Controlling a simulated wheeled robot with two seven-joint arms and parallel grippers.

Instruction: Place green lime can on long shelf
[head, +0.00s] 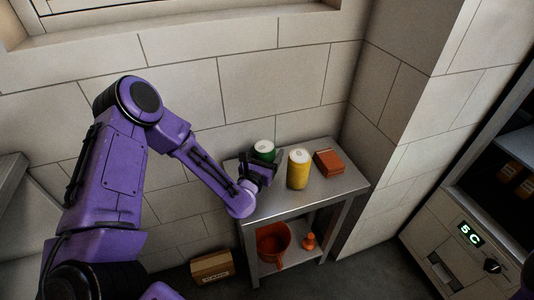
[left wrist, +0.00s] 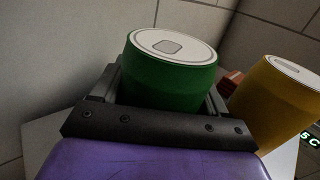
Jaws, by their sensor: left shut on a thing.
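The green lime can (head: 264,148) has a pale lid and stands upright at the left end of a metal side table. My left gripper (head: 262,168) is shut on it, with a finger on either side. In the left wrist view the green can (left wrist: 168,80) sits between the fingers of the left gripper (left wrist: 165,95), its lid facing up. Whether its base touches the tabletop is hidden by the gripper. I cannot pick out the long shelf for certain. My right gripper is not in view.
A yellow can (head: 298,170) stands just right of the green can, and a red-brown box (head: 328,162) is beyond it. The metal table (head: 325,191) holds an orange pot (head: 272,243) and an orange bottle (head: 309,241) below. A cardboard box (head: 212,267) lies on the floor. A cabinet (head: 445,225) reading "5C" stands right.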

